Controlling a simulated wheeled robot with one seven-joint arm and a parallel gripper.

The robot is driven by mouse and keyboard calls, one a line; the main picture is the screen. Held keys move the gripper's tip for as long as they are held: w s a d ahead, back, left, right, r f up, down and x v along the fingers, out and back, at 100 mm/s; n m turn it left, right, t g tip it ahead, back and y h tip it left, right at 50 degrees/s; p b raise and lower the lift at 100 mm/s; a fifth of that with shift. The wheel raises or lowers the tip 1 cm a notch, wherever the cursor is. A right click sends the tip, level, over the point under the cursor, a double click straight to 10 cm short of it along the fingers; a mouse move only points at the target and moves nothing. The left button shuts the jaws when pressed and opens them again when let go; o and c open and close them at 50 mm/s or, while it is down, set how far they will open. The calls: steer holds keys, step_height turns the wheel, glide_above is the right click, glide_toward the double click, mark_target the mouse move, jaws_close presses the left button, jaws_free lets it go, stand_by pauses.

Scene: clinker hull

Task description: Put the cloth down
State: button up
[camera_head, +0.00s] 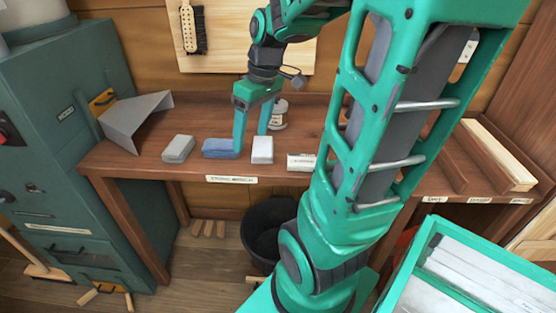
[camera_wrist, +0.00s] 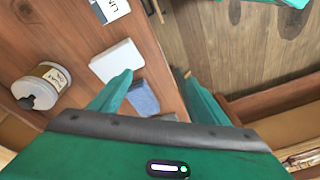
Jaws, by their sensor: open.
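My gripper (camera_head: 250,142) is open over the front of the wooden bench (camera_head: 150,165), fingers pointing down, with nothing held between them. A folded blue cloth-like piece (camera_head: 220,148) lies flat on the bench by the left finger. It also shows in the wrist view (camera_wrist: 143,98), close to one finger and partly covered by it. Whether the finger touches it I cannot tell. A white block or folded piece (camera_head: 262,150) lies just right of it, below the other finger, and a grey one (camera_head: 178,148) lies to its left.
A labelled pale piece (camera_head: 301,162) lies right of the white one. A jar (camera_head: 279,115) stands behind my gripper. A grey metal scoop-like piece (camera_head: 136,120) sits at the bench's left end. A black bucket (camera_head: 266,232) stands on the floor below. A green-rimmed crate (camera_head: 425,240) is at lower right.

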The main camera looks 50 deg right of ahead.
steer(key=s+a+f+m+g+h, duration=0.1)
steer(key=s+m, duration=0.6)
steer(key=s, duration=0.7)
steer(key=shift+s+a+f+m+g, duration=0.2)
steer(key=shift+a+f+m+g, duration=0.2)
steer(key=shift+a+f+g, duration=0.35)
steer(key=shift+d+f, duration=0.1)
steer(key=shift+d, duration=0.05)
steer(key=shift+w+f, duration=0.25)
steer(key=shift+w, duration=0.3)
steer(key=shift+c, duration=0.7)
